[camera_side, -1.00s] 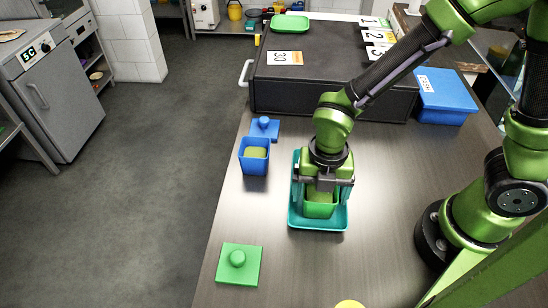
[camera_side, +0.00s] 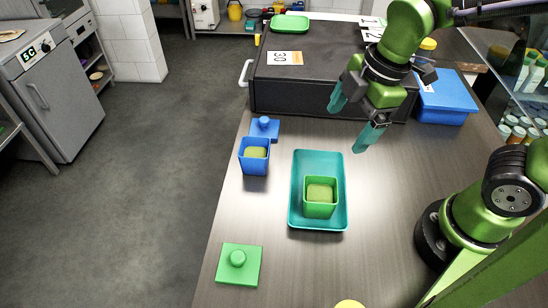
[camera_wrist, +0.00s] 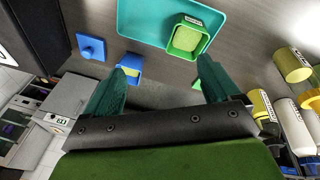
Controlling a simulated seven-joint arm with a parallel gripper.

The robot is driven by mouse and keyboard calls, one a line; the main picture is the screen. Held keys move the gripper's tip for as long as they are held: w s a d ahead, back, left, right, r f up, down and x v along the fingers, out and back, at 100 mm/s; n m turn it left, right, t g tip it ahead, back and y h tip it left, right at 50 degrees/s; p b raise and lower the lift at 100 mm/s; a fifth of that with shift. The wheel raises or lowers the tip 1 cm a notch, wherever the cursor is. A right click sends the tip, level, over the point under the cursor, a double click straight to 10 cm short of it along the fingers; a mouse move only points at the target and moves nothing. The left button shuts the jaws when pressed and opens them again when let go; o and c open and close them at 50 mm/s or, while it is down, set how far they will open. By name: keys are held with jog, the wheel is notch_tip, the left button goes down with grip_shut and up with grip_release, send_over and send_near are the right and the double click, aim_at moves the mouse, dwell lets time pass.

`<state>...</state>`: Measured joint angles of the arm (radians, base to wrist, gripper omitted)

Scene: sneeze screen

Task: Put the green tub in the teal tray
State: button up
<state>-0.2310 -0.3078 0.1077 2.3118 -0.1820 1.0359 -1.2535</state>
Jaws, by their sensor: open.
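The green tub (camera_side: 320,210) stands upright inside the teal tray (camera_side: 318,165), toward its near end. It holds a pale green filling. The tub (camera_wrist: 170,47) and the tray (camera_wrist: 150,20) also show at the top of the wrist view. My gripper (camera_side: 350,122) is open and empty, raised beyond the tray to the upper right and clear of the tub. Its two teal fingers stand wide apart in the wrist view (camera_wrist: 158,88).
A blue tub (camera_side: 254,167) stands left of the tray, with a blue lid (camera_side: 264,127) behind it. A green lid (camera_side: 240,275) lies near the front left edge. A black case (camera_side: 300,92) and a blue box (camera_side: 446,108) stand behind. The counter right of the tray is clear.

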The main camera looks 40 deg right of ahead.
jog(key=s+d+r+m+t, duration=0.2)
jog(key=d+r+m+t, duration=0.2)
jog(key=m, duration=1.4)
jog(key=d+r, duration=0.1)
jog(key=d, duration=0.2)
jog(key=shift+r+m+t+y, duration=0.2)
jog(key=shift+m+t+y, duration=0.1)
